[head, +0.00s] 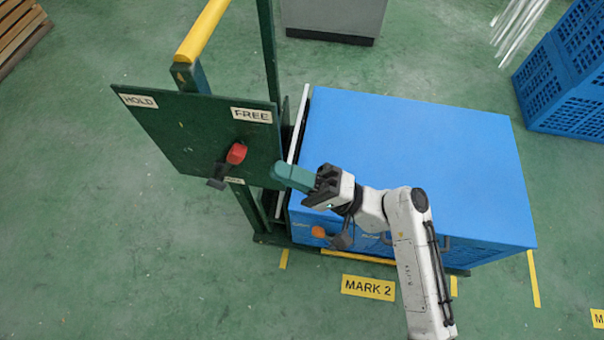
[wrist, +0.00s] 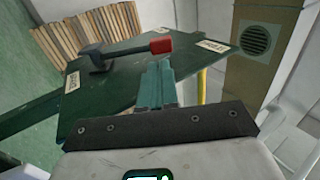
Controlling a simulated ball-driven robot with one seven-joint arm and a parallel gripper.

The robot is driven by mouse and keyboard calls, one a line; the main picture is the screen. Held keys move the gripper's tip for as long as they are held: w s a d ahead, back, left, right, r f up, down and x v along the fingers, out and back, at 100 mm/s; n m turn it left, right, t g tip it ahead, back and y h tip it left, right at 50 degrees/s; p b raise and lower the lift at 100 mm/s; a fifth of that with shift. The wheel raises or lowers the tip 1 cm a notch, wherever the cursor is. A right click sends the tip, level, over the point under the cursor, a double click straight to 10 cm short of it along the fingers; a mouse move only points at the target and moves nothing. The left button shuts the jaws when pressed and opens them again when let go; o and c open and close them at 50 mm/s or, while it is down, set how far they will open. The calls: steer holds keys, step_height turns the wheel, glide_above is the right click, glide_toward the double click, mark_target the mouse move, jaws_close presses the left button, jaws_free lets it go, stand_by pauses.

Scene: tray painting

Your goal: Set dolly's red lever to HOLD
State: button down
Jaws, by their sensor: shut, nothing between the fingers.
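The dolly's dark green panel (head: 190,135) carries a HOLD label (head: 138,100) at its upper left and a FREE label (head: 251,115) at its upper right. The red lever knob (head: 237,153) sits below FREE, its dark arm running down-left to a pivot (head: 217,183). The lever points up-right, toward the FREE side. In the wrist view the knob (wrist: 161,46) shows just beyond my fingertips. My gripper (head: 281,172) has teal fingers, shut and empty, to the right of the knob with a visible gap. The fingers also show in the wrist view (wrist: 157,72).
A large blue box (head: 420,150) stands right of the panel, under my arm. A yellow handle bar (head: 203,30) rises behind the panel. Blue crates (head: 560,75) stand at the far right. A MARK 2 floor label (head: 368,287) lies in front. Floor left of the panel is clear.

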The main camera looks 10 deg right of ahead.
mark_target(232, 147)
steer(key=shift+x, duration=2.45)
steer(key=shift+r, duration=0.1)
